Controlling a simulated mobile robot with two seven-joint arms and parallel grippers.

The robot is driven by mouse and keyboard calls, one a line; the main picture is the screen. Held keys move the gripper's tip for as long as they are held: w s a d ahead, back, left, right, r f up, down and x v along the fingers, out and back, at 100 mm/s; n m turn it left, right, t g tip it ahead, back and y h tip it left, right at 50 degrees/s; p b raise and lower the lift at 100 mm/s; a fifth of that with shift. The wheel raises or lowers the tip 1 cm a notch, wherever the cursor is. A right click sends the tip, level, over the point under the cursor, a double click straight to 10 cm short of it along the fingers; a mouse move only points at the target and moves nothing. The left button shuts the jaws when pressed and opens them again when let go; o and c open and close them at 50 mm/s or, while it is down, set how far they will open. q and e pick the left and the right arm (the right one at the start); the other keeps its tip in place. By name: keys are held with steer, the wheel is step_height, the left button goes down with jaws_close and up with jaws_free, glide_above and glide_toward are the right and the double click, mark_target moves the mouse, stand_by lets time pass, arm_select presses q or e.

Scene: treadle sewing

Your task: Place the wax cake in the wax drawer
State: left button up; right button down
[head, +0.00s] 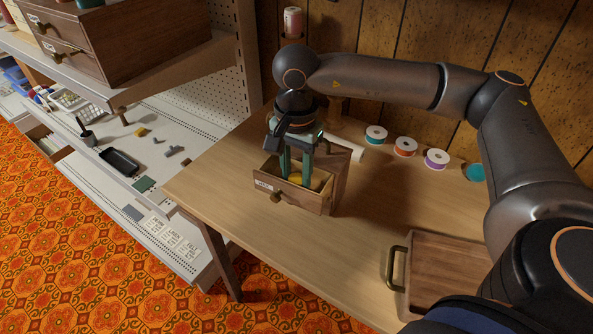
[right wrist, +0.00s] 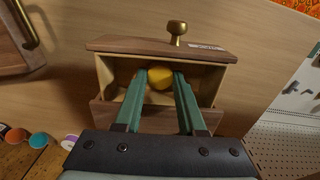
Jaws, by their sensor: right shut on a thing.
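The yellow wax cake (right wrist: 160,78) is between the green fingertips of my right gripper (right wrist: 160,74), which is shut on it. In the head view the right gripper (head: 295,180) points down into the open wax drawer (head: 304,201), and a bit of the yellow cake (head: 295,177) shows between its fingers. The drawer is a small wooden box with a brass knob and a white label on its front; it also shows in the right wrist view (right wrist: 135,48). The cake is inside the drawer walls, near the front; whether it touches the floor I cannot tell. My left gripper is out of view.
The drawer's wooden cabinet (head: 340,172) stands on the table (head: 235,172). A wooden tray (head: 450,270) with a brass handle lies at the front right. Several thread spools (head: 405,147) line the back. Shelves with small tools (head: 120,162) stand at the left. The table's middle is clear.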

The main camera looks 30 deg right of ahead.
mark_target(296, 177)
steer(key=c, duration=0.5)
jaws_free()
steer(key=shift+f, duration=0.1)
step_height(296, 177, up, 12)
steer(key=p, duration=0.1)
steer(key=shift+r+p, duration=0.2)
steer(key=shift+p, duration=0.15)
